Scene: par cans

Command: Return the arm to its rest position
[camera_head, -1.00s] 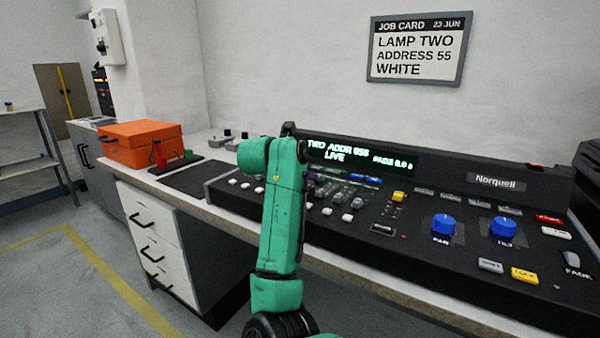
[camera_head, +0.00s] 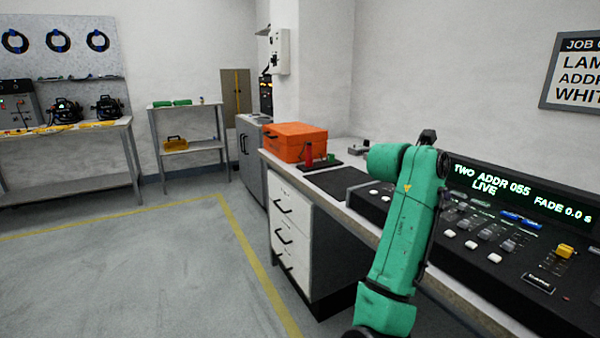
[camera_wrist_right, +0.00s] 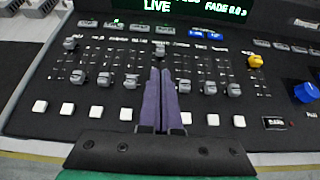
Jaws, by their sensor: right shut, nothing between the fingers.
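My right arm (camera_head: 405,230), green, reaches up over the front of the black lighting console (camera_head: 500,285). In the right wrist view my right gripper (camera_wrist_right: 161,72) shows two purple fingers pressed together with nothing between them. The fingers appear over the console's faders, between the white buttons (camera_wrist_right: 128,114); I cannot tell how far above they are. In the head view the arm hides most of the gripper. The console display (camera_head: 490,190) reads TWO ADDR 055 LIVE, FADE 0.0 s. My left gripper is not in view.
White drawers (camera_head: 288,235) are below. A job card (camera_head: 580,80) hangs at right. A workbench (camera_head: 70,130) and shelf (camera_head: 188,148) are at left. The floor between is clear.

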